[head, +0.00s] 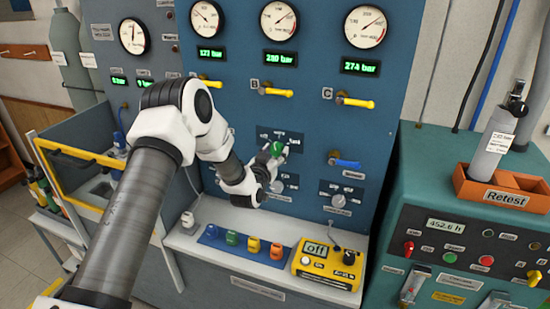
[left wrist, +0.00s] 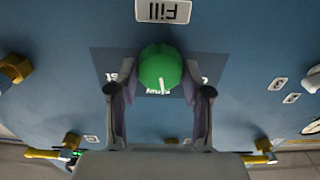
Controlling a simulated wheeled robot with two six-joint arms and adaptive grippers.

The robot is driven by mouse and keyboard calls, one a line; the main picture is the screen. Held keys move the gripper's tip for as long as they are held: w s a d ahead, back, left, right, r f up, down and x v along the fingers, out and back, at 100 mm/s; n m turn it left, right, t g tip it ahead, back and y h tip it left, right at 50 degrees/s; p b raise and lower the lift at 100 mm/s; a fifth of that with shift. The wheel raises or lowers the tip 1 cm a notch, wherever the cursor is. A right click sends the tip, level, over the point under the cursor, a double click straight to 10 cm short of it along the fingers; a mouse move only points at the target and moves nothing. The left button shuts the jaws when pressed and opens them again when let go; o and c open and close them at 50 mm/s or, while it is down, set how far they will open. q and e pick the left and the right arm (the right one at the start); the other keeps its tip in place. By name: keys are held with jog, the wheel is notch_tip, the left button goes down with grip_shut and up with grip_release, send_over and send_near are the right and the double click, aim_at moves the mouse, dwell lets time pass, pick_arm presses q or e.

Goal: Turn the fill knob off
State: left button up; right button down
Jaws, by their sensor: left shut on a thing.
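The green fill knob (head: 277,148) sits on the blue panel, under the row of yellow valve handles. My left gripper (head: 272,158) reaches it from the front and is shut on it. In the left wrist view, which is upside down, the knob (left wrist: 160,66) is between my two fingers. Its white mark points down in that picture, at a label that seems to read "Slow". The "Fill" label (left wrist: 163,11) is above the knob there. Labels on both sides are partly hidden by the fingers; the left one ends in "st". My right gripper is not in view.
A shelf below holds several coloured caps (head: 231,238) and a yellow meter (head: 327,263) reading "Off". A blue valve handle (head: 346,163) is right of the knob. A green bench with an orange "Retest" tray (head: 505,194) stands at the right.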

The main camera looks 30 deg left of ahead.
pick_arm(q)
jog(key=n+b, duration=0.4)
jog(key=b, duration=0.1)
jog(key=n+b, duration=0.3)
jog(key=shift+a+f, duration=0.1)
jog(key=shift+f, duration=0.15)
jog(key=shift+r+n+b, duration=0.2)
jog(key=shift+n+b, duration=1.1)
jog(key=o, duration=1.2)
jog(key=shift+c, duration=0.2)
jog(key=v, duration=1.2)
